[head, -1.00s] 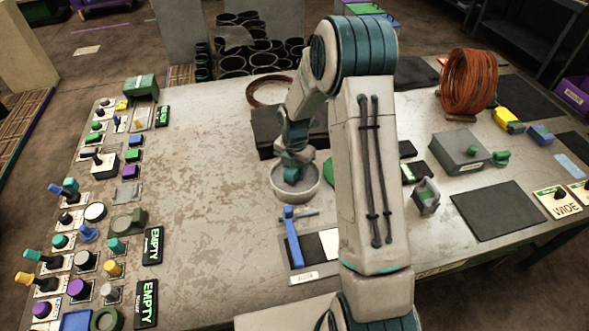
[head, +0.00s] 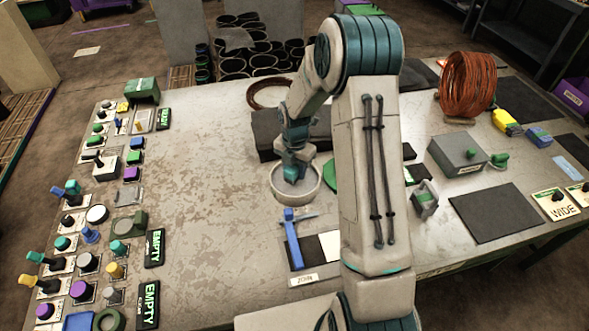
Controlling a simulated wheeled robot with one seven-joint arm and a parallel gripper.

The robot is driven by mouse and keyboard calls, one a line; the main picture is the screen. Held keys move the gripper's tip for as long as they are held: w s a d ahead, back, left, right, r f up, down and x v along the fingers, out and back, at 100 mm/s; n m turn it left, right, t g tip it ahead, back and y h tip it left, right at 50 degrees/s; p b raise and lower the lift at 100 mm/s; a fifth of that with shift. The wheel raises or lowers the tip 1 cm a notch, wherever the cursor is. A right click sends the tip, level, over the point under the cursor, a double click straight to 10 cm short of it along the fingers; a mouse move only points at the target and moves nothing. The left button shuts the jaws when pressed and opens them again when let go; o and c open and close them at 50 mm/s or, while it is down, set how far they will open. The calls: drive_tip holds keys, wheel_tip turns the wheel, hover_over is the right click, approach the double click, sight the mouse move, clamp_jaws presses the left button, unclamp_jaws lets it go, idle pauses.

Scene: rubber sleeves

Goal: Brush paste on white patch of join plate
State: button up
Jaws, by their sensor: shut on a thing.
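The join plate is a dark plate (head: 302,258) with a white patch (head: 330,245) at its right end, near the table's front edge. A label, apparently reading JOIN (head: 303,280), lies in front of it. A blue-handled tool (head: 292,243) with a grey crosspiece lies over the plate's left part. My gripper (head: 294,178) points down into a round pale bowl (head: 281,198) behind the plate. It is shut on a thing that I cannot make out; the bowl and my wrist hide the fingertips. The bowl's contents are mostly hidden.
A dark block (head: 265,135) stands behind the bowl. Knobs and switches crowd the table's left edge, with EMPTY signs (head: 154,248) beside them. A grey box (head: 458,155), an orange coil (head: 467,85) and a dark mat (head: 497,212) are on the right. The table's middle left is clear.

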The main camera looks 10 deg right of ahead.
drive_tip(key=shift+r+p, duration=1.5)
drive_tip(key=shift+r, duration=1.1)
drive_tip(key=shift+f, duration=0.1)
